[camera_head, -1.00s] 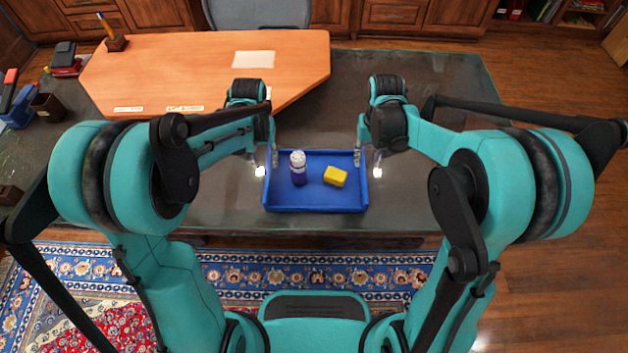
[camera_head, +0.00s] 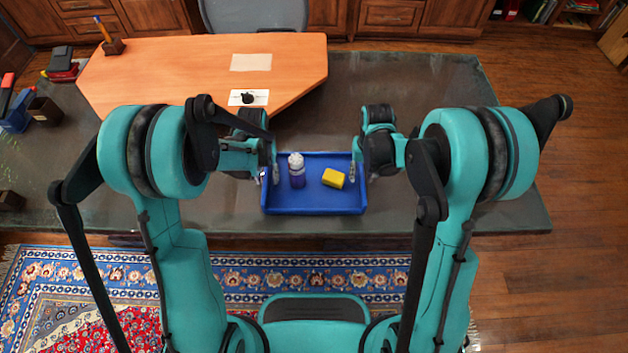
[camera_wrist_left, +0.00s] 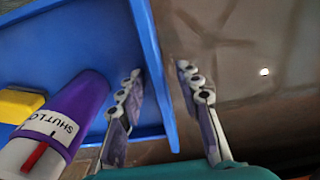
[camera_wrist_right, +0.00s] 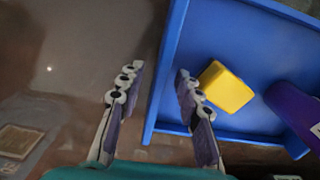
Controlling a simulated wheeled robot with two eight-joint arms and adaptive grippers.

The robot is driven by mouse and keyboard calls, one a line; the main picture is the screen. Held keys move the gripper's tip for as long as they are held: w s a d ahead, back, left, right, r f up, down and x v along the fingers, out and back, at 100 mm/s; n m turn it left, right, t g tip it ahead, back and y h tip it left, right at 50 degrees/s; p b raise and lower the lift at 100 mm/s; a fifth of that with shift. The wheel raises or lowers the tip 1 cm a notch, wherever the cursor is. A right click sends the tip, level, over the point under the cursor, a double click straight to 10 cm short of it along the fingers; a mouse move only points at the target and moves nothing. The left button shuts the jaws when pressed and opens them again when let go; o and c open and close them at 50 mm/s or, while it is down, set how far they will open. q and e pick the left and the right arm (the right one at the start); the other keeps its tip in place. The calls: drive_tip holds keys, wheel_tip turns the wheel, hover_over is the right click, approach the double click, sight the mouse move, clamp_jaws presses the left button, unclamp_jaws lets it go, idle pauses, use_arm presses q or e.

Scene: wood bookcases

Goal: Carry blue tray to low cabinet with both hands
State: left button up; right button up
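The blue tray (camera_head: 315,209) lies flat on the dark glossy table. My left gripper (camera_head: 268,175) is at the tray's left wall. In the left wrist view its open fingers (camera_wrist_left: 160,95) straddle that wall (camera_wrist_left: 153,75), one inside and one outside, with a gap on the outer side. My right gripper (camera_head: 358,172) is at the right wall. In the right wrist view its open fingers (camera_wrist_right: 155,95) straddle the wall (camera_wrist_right: 167,70), with gaps beside it.
An orange wooden desktop (camera_head: 190,70) with papers lies behind the tray at left. A pen holder (camera_head: 112,47) and dark desk boxes (camera_head: 45,110) stand further left. The dark table (camera_head: 430,85) is bare at right. A patterned rug (camera_head: 300,272) covers the floor in front.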

use_arm(q)
clamp_jaws()
use_arm(e)
clamp_jaws()
